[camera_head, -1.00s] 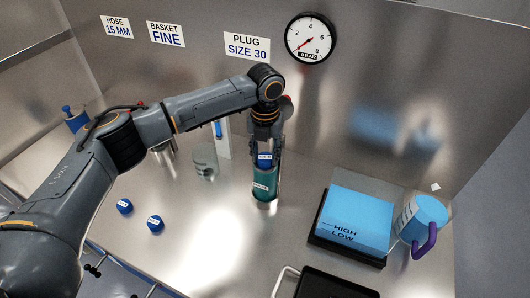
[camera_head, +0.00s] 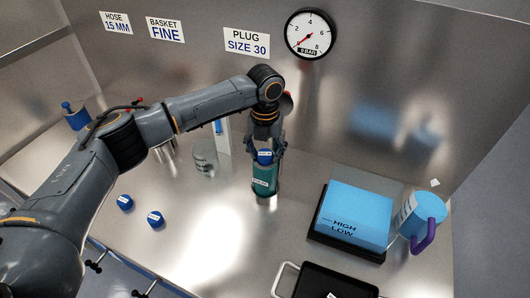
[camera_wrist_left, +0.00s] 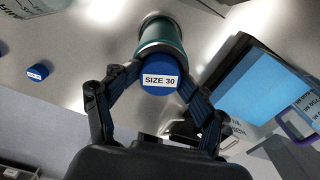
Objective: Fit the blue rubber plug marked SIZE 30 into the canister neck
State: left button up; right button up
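The blue plug marked SIZE 30 (camera_head: 265,156) is at the top of the green canister (camera_head: 264,181), which stands upright on the steel bench. In the left wrist view the plug (camera_wrist_left: 160,79) shows its label, with the canister's metal rim and green body (camera_wrist_left: 162,35) right behind it. My left gripper (camera_head: 265,150) is above the canister with one finger on each side of the plug. In the wrist view its fingertips (camera_wrist_left: 159,80) appear to touch the plug's sides. How deep the plug sits in the neck is hidden. My right gripper is not in view.
Two other blue plugs (camera_head: 125,202) (camera_head: 156,219) lie at the left. A pressure gauge (camera_head: 310,35) hangs on the wall.

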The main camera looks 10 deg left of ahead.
aim_at(265, 154)
pick_arm(q)
jog(key=shift+w+r, duration=0.1)
jog(key=shift+r, duration=0.15)
notch_tip(265, 154, up, 13)
jog(key=b, duration=0.3)
jog(key=shift+b, duration=0.4)
jog(key=shift+f, duration=0.2)
